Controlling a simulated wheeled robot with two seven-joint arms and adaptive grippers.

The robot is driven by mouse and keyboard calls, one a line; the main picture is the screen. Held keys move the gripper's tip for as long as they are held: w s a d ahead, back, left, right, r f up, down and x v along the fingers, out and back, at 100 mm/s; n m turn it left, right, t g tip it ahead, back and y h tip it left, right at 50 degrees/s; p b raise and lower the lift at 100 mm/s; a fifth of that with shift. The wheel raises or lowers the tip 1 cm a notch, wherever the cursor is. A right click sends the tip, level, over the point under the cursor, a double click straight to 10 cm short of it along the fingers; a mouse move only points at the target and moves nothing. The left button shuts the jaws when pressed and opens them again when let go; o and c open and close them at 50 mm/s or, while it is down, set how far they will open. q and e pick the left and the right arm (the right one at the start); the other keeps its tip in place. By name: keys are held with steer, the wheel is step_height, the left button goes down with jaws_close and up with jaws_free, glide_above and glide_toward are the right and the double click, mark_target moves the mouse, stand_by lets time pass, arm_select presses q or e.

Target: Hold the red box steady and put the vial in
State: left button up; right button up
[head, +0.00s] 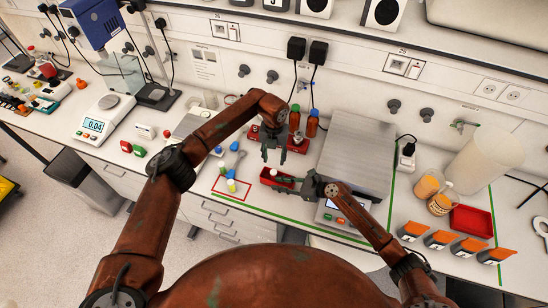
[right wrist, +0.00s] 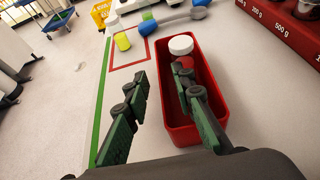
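The red box (head: 268,182) is a small open tray on the bench; it also shows in the right wrist view (right wrist: 208,125). A vial with a white cap (right wrist: 181,45) stands inside its far end; its lower part looks red. Another vial, with yellow contents (right wrist: 122,41), stands outside the box in a red outlined square, also in the head view (head: 231,185). My right gripper (right wrist: 157,83) is open, one finger over or inside the box and the other outside its left wall. I cannot tell whether they touch it. My left gripper (head: 273,158) is open and empty, above and behind the box.
A red weight rack (head: 297,144) and brown bottles (head: 312,124) stand behind the box. A blue-ended tool (right wrist: 172,20) lies near the yellow vial. A grey plate device (head: 357,155) is to the right. A green line (head: 300,219) runs along the bench front.

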steer(key=v, duration=1.2)
